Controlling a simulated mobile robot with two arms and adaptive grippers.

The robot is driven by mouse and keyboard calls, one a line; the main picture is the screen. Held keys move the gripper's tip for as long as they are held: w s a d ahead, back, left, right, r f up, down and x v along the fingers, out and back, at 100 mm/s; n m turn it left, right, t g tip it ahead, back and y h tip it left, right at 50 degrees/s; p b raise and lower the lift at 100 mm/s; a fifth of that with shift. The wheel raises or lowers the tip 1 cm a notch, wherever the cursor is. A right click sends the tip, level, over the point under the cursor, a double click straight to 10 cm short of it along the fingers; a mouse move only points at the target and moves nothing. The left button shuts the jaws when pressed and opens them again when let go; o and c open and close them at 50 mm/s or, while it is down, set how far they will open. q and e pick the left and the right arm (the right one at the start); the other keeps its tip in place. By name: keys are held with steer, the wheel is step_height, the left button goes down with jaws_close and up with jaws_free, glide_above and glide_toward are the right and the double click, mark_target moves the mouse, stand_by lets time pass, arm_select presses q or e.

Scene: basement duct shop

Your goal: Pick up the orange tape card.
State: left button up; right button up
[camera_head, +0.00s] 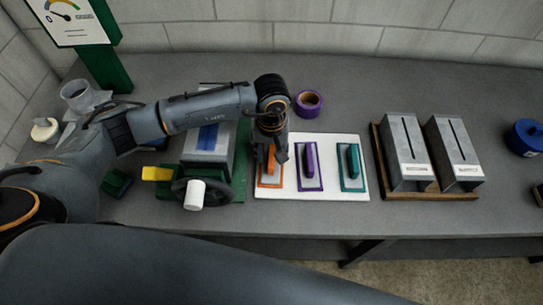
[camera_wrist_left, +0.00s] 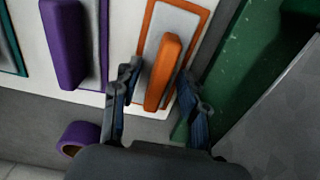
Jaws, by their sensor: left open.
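The orange tape card (camera_head: 270,180) has an orange border, a grey face and a raised orange bar. It lies at the left end of a white board (camera_head: 320,189). My left gripper (camera_head: 271,158) is over its far part and hides some of it. In the left wrist view, the open left gripper (camera_wrist_left: 156,93) has one finger on each side of the orange bar of the card (camera_wrist_left: 163,75). I cannot tell whether the fingers touch it. My right gripper is not in view.
Purple (camera_head: 309,167) and teal (camera_head: 351,168) cards lie to the right on the same board. A purple tape roll (camera_head: 308,104) sits behind it. A green-based machine with a handwheel (camera_head: 208,192) stands close on the left. Two slotted grey boxes (camera_head: 407,153) stand to the right.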

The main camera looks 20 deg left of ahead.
mark_target(272, 154)
arm_select(q)
jaws_close()
steer(key=shift+r, duration=0.15)
step_height(272, 154, up, 9)
steer(key=b, duration=0.3)
steer(key=shift+r, duration=0.4)
steer(key=c, duration=0.6)
jaws_free()
jaws_close()
steer(key=shift+r, duration=0.1)
